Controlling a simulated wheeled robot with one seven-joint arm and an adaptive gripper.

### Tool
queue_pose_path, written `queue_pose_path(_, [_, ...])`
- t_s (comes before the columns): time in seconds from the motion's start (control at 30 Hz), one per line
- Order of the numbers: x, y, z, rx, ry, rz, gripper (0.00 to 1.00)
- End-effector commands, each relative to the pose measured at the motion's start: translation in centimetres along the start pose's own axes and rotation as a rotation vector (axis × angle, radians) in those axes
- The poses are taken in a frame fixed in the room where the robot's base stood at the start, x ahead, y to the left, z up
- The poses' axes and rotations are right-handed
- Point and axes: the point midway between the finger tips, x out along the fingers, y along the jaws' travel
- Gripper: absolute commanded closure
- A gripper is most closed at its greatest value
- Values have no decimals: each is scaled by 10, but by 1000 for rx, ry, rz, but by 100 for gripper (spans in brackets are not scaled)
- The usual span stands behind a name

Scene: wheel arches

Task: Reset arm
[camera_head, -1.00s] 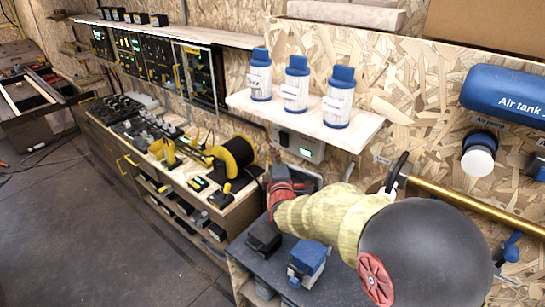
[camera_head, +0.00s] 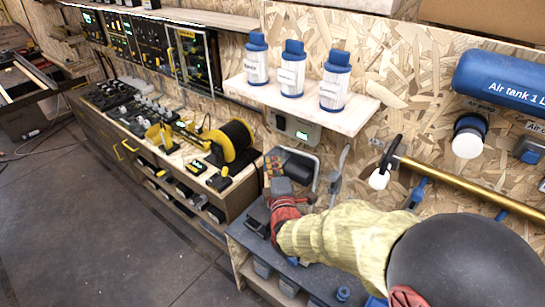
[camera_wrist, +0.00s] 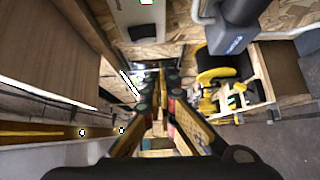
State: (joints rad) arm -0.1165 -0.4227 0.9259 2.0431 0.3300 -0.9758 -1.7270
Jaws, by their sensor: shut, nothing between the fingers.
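My arm, in a pale yellow sleeve, reaches from the lower right of the head view over a dark bench. My gripper (camera_head: 273,164) is at its far end, past the red wrist, with its fingers pointing up and away. It is small there and hard to make out against the clutter behind. In the wrist view my gripper (camera_wrist: 160,84) has its long fingers converging ahead, shut and empty. The fingertips look dark and the background behind them is cluttered. No task object is in the grasp.
A shelf (camera_head: 358,116) with white, blue-capped bottles (camera_head: 291,70) juts from the chipboard wall above my gripper. A brass pipe (camera_head: 460,183) and blue air tank (camera_head: 505,82) are at right. A yellow-black reel (camera_head: 232,141) stands on the left counter. Open floor (camera_head: 90,220) lies at left.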

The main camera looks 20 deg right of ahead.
Motion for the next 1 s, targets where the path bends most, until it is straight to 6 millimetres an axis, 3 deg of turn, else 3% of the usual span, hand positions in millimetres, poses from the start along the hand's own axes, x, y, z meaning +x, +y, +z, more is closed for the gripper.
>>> queue_pose_path(0.5, [0,-4,-1,66,2,-15,100])
queue_pose_path(0.57, [0,-16,-3,133,7,-60,100])
queue_pose_path(0.67, [-7,-56,-11,288,13,-205,100])
queue_pose_path(0.7, [-14,-76,-14,358,8,-284,100])
queue_pose_path(0.8, [-37,-111,-24,527,-24,-468,100])
queue_pose_path(0.9, [-66,-130,-31,687,-88,-639,100])
queue_pose_path(1.0, [-100,-136,-33,831,-185,-791,100])
